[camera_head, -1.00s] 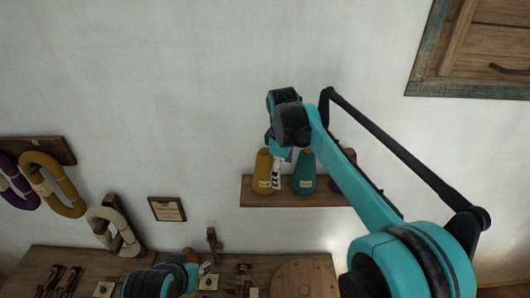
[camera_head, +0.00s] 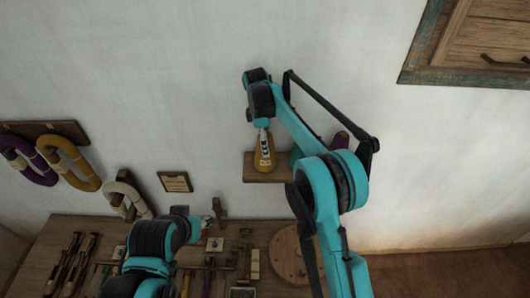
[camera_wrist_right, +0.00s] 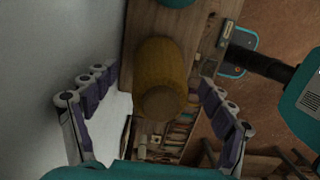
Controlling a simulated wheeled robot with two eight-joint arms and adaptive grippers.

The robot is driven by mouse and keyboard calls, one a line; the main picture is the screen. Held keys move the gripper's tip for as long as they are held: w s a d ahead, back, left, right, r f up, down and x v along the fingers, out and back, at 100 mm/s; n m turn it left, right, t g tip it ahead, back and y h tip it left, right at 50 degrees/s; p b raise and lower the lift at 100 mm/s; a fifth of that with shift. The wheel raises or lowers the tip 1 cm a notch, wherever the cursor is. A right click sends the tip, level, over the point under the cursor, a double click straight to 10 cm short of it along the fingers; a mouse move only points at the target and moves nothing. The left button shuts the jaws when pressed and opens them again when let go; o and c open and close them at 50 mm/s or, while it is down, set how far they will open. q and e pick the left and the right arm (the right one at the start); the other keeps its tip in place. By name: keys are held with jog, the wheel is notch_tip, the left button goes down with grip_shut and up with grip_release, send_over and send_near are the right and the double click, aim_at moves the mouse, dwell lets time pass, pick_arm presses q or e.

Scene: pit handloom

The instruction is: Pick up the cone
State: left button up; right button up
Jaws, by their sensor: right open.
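A yellow cone (camera_head: 264,167) stands at the left end of the wall shelf (camera_head: 262,179). My right gripper (camera_head: 264,143) is directly over it and partly hides it. In the right wrist view, the yellow cone (camera_wrist_right: 163,70) lies between the spread fingers of my right gripper (camera_wrist_right: 158,80), with gaps on both sides. A teal cone (camera_head: 296,156) is half hidden behind my right arm; its edge shows at the top of the right wrist view (camera_wrist_right: 177,3). A purple cone (camera_head: 341,139) is farther right, partly hidden. My left gripper (camera_head: 212,222) is low over the bench, too small to read.
A wooden bench (camera_head: 45,262) with several tools and a round wooden disc (camera_head: 288,258) is below. Yarn hanks (camera_head: 68,162) hang at left beside a small framed plaque (camera_head: 175,181). A wooden cabinet (camera_head: 470,45) is at upper right.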

jog(key=shift+d+f, duration=0.15)
jog(key=shift+f, duration=0.8)
jog(key=c, duration=1.8)
jog(key=shift+r, duration=0.1)
jog(key=shift+r, duration=0.1)
